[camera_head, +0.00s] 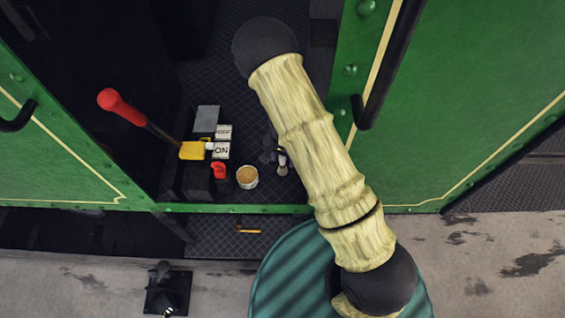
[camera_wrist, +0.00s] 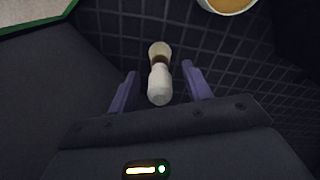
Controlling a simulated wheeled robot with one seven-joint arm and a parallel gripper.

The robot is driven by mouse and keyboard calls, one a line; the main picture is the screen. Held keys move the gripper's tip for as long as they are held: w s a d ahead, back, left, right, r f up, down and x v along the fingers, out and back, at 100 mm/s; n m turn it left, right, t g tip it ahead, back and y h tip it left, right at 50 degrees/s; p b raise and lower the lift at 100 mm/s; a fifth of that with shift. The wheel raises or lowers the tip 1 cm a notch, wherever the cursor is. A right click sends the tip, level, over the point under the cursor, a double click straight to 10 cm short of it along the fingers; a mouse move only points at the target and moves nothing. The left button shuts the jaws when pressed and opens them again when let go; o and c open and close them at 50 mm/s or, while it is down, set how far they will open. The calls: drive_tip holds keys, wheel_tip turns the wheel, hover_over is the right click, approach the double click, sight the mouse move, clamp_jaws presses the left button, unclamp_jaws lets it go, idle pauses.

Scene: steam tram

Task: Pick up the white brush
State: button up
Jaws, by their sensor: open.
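The white brush (camera_wrist: 160,84) shows in the wrist view, with a rounded white near end, a brown band and a cream far end. It is over a dark floor with a grid pattern. My gripper (camera_wrist: 159,70) is open, with one purple finger on each side of the brush and visible gaps between. In the head view, a small whitish piece (camera_head: 282,158) shows beside my arm, and it looks like part of the brush. My arm hides most of the gripper there.
A white tub with tan contents (camera_head: 247,176) stands close left of the gripper. Left of it are a red object (camera_head: 218,170), a yellow object (camera_head: 192,151), printed boxes (camera_head: 222,150) and a red-handled lever (camera_head: 122,107). Green tram panels (camera_head: 465,100) flank the opening. An orange-handled tool (camera_head: 249,231) lies on the step.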

drive_tip(key=shift+c, duration=0.2)
idle(0.3)
clamp_jaws()
wheel_tip(320, 180, up, 10)
drive_tip(key=shift+b, duration=0.85)
idle(0.5)
